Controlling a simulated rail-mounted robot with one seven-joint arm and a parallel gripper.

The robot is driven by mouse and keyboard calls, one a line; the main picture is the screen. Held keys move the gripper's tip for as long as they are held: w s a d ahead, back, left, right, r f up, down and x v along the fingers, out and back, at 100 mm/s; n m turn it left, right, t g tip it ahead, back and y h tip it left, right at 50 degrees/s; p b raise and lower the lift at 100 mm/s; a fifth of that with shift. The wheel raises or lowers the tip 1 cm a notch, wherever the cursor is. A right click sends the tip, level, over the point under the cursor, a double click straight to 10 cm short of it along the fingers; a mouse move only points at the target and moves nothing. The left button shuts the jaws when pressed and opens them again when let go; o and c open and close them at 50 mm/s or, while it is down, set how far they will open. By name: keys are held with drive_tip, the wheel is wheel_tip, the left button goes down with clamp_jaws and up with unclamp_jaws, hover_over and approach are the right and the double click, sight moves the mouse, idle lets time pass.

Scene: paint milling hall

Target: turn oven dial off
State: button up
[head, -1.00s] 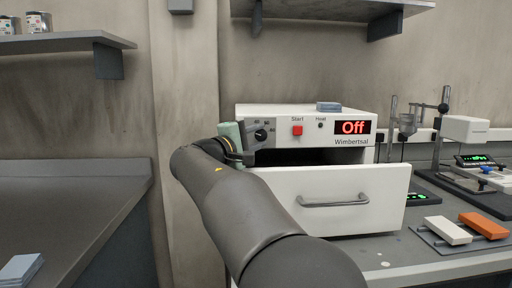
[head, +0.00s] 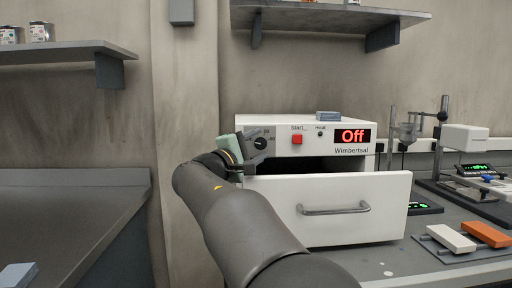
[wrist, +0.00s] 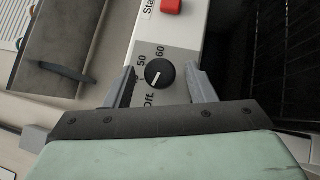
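The oven dial (head: 260,143) is a round black knob on a grey panel at the left of the white oven's front. In the wrist view the dial (wrist: 160,73) sits between my gripper's two fingers (wrist: 160,80), with labels Off, 50 and 60 around it. Its white mark points down and left in that view, roughly toward the Off label. My gripper (head: 251,147) is open, with one finger on each side of the dial and a visible gap to it. The red oven display (head: 352,136) reads Off.
The oven drawer (head: 335,208) stands pulled out below the dial, with a bar handle. A red Start button (head: 297,139) is right of the dial. A shelf (head: 330,18) hangs above. Lab stands and a white and an orange block (head: 487,234) are at the right.

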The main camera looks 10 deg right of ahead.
drive_tip(key=p+v, duration=0.1)
drive_tip(key=v, duration=1.6)
drive_tip(key=shift+a, duration=0.15)
drive_tip(key=shift+s, duration=0.1)
